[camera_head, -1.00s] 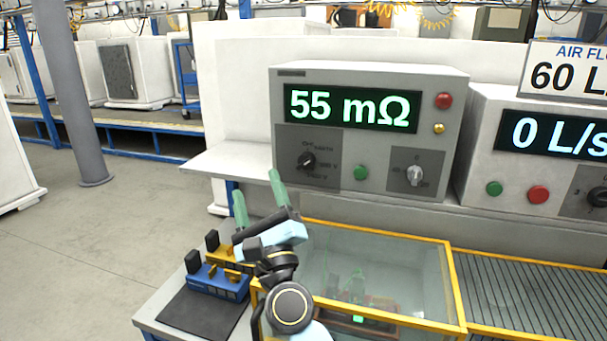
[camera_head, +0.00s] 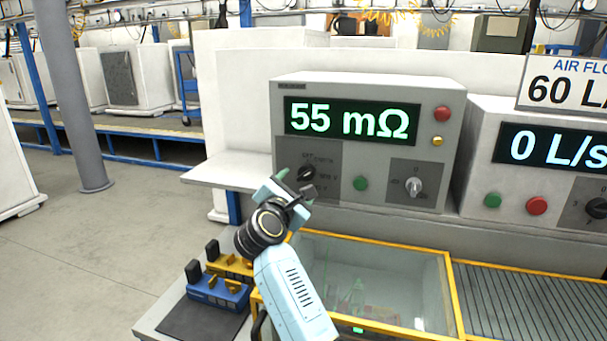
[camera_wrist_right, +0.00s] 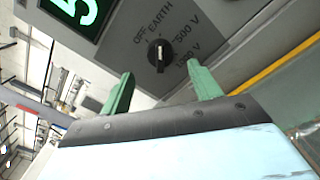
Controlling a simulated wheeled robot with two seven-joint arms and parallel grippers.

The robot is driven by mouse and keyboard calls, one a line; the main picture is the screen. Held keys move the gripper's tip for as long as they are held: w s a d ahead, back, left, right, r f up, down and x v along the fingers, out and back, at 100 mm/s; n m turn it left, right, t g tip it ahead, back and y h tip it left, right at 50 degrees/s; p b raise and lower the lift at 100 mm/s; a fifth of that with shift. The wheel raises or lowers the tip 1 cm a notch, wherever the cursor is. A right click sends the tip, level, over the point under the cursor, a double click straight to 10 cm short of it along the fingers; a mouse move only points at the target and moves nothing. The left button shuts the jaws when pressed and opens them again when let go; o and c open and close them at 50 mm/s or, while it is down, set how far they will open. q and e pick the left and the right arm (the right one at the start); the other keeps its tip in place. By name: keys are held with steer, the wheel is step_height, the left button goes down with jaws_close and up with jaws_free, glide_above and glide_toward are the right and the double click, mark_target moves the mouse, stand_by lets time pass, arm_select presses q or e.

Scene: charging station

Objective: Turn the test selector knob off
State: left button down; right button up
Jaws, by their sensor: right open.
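The test selector knob (camera_head: 306,173) is a small black dial on a dark panel at the lower left of the grey tester (camera_head: 372,88). In the right wrist view the knob (camera_wrist_right: 158,55) is ringed by the labels OFF, EARTH, 500 V and one more voltage. A white line runs down its face; I cannot tell surely which label it marks. My right gripper (camera_head: 294,184) is in front of the panel, just below and left of the knob. In the wrist view its green fingers (camera_wrist_right: 163,88) are apart, with the knob beyond and between them, untouched. My left gripper is out of view.
The tester shows 55 mΩ and has a green button (camera_head: 361,183) and a silver knob (camera_head: 413,187) to the right. A yellow-edged clear box (camera_head: 449,290) is below. A white shelf (camera_head: 225,171) juts out at left. The air-flow unit (camera_head: 477,161) stands at right.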

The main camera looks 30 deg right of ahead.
mark_target(304, 177)
steer(key=x, duration=0.6)
steer(key=shift+p, duration=0.3)
steer(key=shift+c, duration=0.3)
steer(key=c, duration=0.9)
